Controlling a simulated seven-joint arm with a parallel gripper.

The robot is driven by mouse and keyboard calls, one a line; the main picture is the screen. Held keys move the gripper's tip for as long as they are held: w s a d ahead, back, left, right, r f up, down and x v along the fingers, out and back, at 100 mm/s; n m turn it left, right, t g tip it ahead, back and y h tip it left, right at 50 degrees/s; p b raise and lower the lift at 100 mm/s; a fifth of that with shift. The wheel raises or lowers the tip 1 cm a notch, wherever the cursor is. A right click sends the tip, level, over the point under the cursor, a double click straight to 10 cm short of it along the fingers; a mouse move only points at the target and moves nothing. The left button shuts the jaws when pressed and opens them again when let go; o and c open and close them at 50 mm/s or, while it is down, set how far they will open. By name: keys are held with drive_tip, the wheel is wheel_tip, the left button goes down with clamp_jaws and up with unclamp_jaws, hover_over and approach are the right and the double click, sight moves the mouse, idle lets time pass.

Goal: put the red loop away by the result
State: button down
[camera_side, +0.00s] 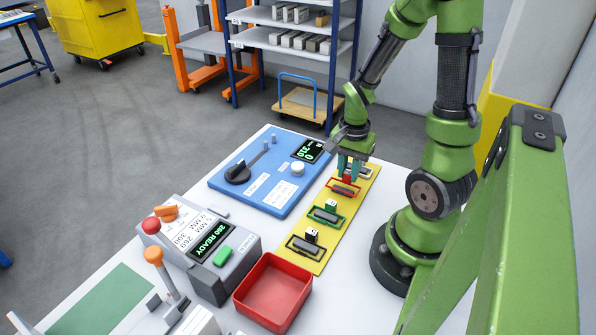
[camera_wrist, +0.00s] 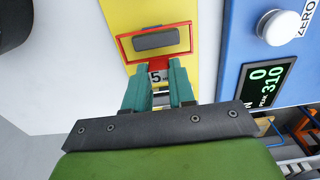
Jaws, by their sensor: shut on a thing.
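The red loop (camera_wrist: 159,64) is a rectangular frame around a grey block (camera_wrist: 156,40) on the yellow board (camera_wrist: 140,13). Its tag marked 5 is between my teal fingers in the wrist view. My gripper (camera_wrist: 159,91) is shut on this tag. In the side view my gripper (camera_side: 349,170) points down at the far part of the yellow board; I cannot tell whether the loop is lifted. The blue panel (camera_side: 226,183) beside the board has a display (camera_wrist: 268,82) reading 0 and peak 310. A grey box (camera_side: 232,270) has a screen reading 280 READY.
A green loop (camera_side: 326,220) and a black loop (camera_side: 303,251) lie nearer on the board, each around a grey block. An open, empty red tray (camera_side: 273,323) stands in front. A green mat (camera_side: 100,303) lies at the near left. An orange-knobbed lever (camera_side: 154,256) stands beside the grey box.

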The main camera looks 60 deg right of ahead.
drive_tip(key=shift+f, duration=0.85)
drive_tip(key=c, duration=0.9)
unclamp_jaws()
drive_tip(key=shift+o, duration=0.2)
wheel_tip(320, 180, up, 24)
idle(0.3)
drive_tip(key=w+a+f+n+t+y, duration=0.1)
drive_tip(key=a+n+t, duration=0.6)
drive_tip(key=a+n, duration=0.7)
drive_tip(key=w+a+y, duration=0.1)
drive_tip(key=w+a, duration=0.1)
drive_tip(key=a, duration=0.1)
drive_tip(key=shift+a, duration=0.25)
